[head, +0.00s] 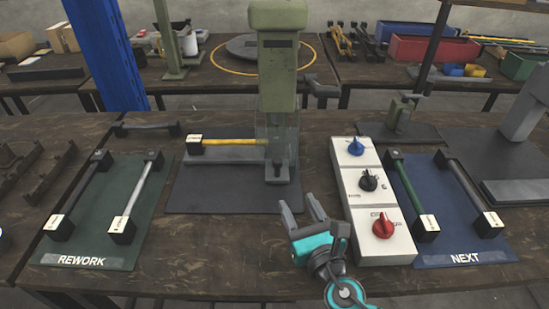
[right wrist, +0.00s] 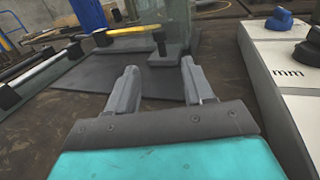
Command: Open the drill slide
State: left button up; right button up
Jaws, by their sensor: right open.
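A green press (head: 278,75) stands on a dark mat (head: 215,195) at mid table, with a clear guard (head: 289,128) around its lower front. I cannot tell which part is the drill slide. My right gripper (head: 303,209) is open and empty, in front of the press and left of the knob box. The right wrist view shows its two fingers (right wrist: 160,75) apart with nothing between. My left gripper is not in view.
A white knob box (head: 372,200) with blue, black and red knobs stands close to the right of my gripper. A green REWORK mat (head: 88,240) and a blue NEXT mat (head: 450,225) hold rods. A blue post (head: 105,55) rises at the left.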

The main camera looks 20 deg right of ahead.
aim_at(279, 168)
jog(key=w, duration=1.2)
jog(key=shift+w+a+p, duration=0.2)
jog(key=shift+w+p, duration=0.05)
jog(key=shift+p, duration=0.05)
grip_shut()
